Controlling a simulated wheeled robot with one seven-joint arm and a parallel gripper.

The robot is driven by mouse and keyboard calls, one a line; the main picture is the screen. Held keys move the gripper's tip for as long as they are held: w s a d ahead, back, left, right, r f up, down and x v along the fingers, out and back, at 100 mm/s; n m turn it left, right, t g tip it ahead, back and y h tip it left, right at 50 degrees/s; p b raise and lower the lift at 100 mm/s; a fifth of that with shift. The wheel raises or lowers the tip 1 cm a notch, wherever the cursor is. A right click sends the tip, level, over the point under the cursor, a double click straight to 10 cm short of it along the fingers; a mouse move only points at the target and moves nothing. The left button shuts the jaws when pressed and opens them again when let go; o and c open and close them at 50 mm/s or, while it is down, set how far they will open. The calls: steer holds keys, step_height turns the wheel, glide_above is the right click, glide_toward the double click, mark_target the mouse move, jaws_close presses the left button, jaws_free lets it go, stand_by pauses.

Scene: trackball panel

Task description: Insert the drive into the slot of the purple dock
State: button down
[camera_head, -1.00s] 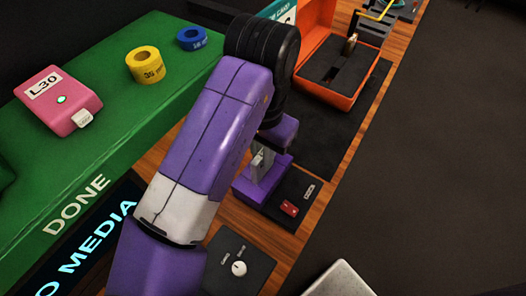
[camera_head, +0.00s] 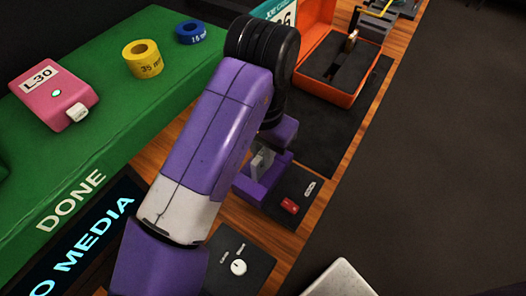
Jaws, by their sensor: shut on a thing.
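The purple dock (camera_head: 250,187) stands on a dark panel to the right of my arm. A light grey piece, which looks like the drive (camera_head: 263,161), stands upright at the dock. I cannot tell whether it is in the slot or just above it. My gripper (camera_head: 268,148) is over the dock, with its purple hand partly behind my forearm and wrist. It is shut on the drive, though its fingertips are mostly hidden.
A red switch (camera_head: 289,206) sits beside the dock, and a knob panel (camera_head: 224,279) is nearer. An open orange case (camera_head: 338,92) lies beyond. A green surface (camera_head: 130,118) at left holds a pink L30 box (camera_head: 50,90) and yellow (camera_head: 143,60) and blue (camera_head: 189,33) rolls.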

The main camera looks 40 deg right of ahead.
steer(key=shift+f+b, duration=0.45)
steer(key=shift+f, duration=0.15)
steer(key=c, duration=1.3)
jaws_free()
steer(key=shift+c, duration=0.2)
steer(key=shift+r+p, duration=4.95)
steer(key=shift+r, duration=0.6)
